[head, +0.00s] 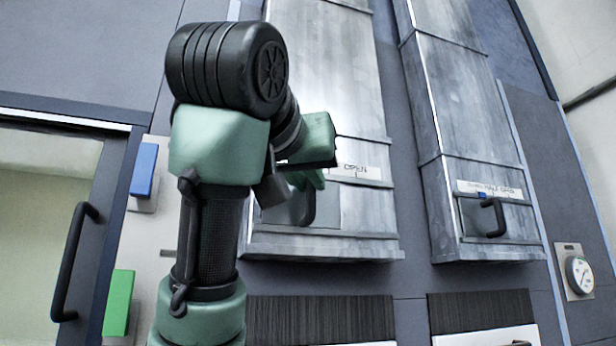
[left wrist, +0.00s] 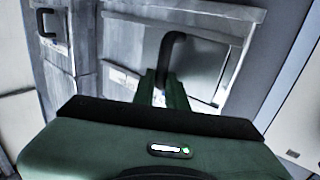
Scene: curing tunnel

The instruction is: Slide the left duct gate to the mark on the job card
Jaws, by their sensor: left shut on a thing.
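The left duct (head: 330,70) is a grey metal chute with a gate plate (head: 355,210) low on its front. A white label strip (head: 360,172) above the plate reads "OPEN" at its visible right part; my arm hides the rest. The gate's dark bar handle (head: 308,208) also shows in the left wrist view (left wrist: 172,45). My left gripper (head: 312,182) is shut on this handle, its green fingers (left wrist: 165,92) at the bar in the left wrist view. My right gripper is not in view. I cannot make out a job card.
The right duct (head: 455,90) has its own handle (head: 493,216), scale strip (head: 515,190) and blue marker (head: 482,195). A gauge (head: 579,273) is at right. A blue block (head: 144,170), green block (head: 118,302) and handled door (head: 72,262) are at left. Dark brush strips (head: 320,318) lie below.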

